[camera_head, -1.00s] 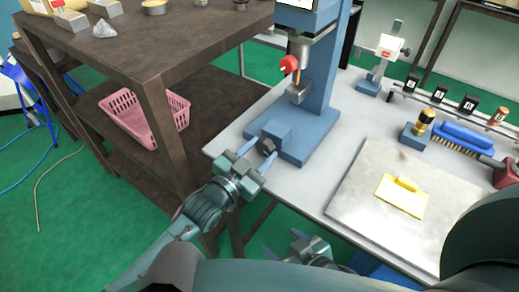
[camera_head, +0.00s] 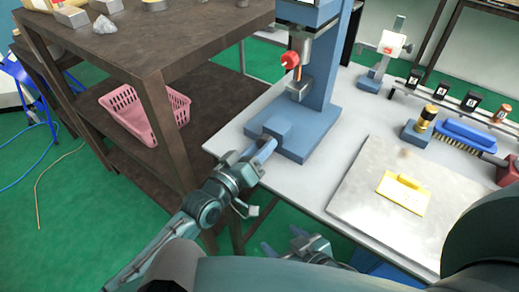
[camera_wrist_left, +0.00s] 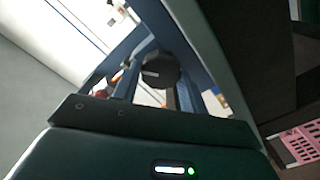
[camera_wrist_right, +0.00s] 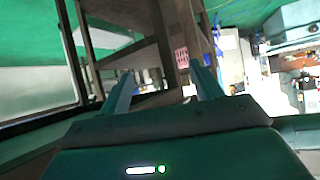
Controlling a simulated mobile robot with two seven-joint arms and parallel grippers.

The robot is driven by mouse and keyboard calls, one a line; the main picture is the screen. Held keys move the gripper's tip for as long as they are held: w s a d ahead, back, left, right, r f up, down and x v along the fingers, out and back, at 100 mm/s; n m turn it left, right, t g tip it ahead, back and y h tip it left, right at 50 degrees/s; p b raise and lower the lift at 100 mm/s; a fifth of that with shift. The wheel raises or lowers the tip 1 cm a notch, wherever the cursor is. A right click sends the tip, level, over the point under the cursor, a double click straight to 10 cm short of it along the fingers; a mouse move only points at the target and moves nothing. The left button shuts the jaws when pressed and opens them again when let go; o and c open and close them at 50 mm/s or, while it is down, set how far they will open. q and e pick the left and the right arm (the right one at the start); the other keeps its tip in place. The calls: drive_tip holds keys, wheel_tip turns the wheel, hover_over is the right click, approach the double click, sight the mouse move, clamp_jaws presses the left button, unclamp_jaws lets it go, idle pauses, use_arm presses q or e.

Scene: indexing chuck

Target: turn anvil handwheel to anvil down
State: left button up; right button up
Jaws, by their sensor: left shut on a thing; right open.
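The blue press (camera_head: 325,75) stands on the grey bench, with a blue block (camera_head: 271,127) at the front of its base. The dark handwheel (camera_wrist_left: 160,70) sits between my left fingers in the left wrist view; in the head view it is hidden behind the gripper. My left gripper (camera_head: 263,153) is shut on the handwheel, beside the block. A metal piece (camera_head: 299,88) hangs under the press head, below a red part (camera_head: 290,60); whether it is the anvil I cannot tell. My right gripper (camera_head: 281,247) is open and empty, low in front of the bench.
A brown shelf unit (camera_head: 160,75) with a pink basket (camera_head: 150,112) stands close to the left arm. On the bench are a pale plate (camera_head: 370,215) with a yellow piece (camera_head: 403,193), a blue brush (camera_head: 465,135) and a small stand (camera_head: 385,60).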

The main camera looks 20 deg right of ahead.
use_arm(q)
drive_tip(key=n+b, duration=0.1)
drive_tip(key=n, duration=0.2)
drive_tip(key=shift+f+n, duration=0.1)
drive_tip(key=shift+n, duration=0.3)
drive_tip(key=n, duration=0.2)
drive_tip(key=shift+n, duration=0.3)
drive_tip(key=shift+n+b, duration=0.4)
drive_tip(key=shift+n, duration=1.5)
use_arm(e)
drive_tip(key=shift+a+f, duration=0.35)
drive_tip(key=shift+r, duration=0.1)
use_arm(q)
drive_tip(key=o, duration=0.9)
drive_tip(key=shift+o, duration=0.3)
drive_tip(key=shift+a+f, duration=0.1)
drive_tip(key=shift+f, duration=0.1)
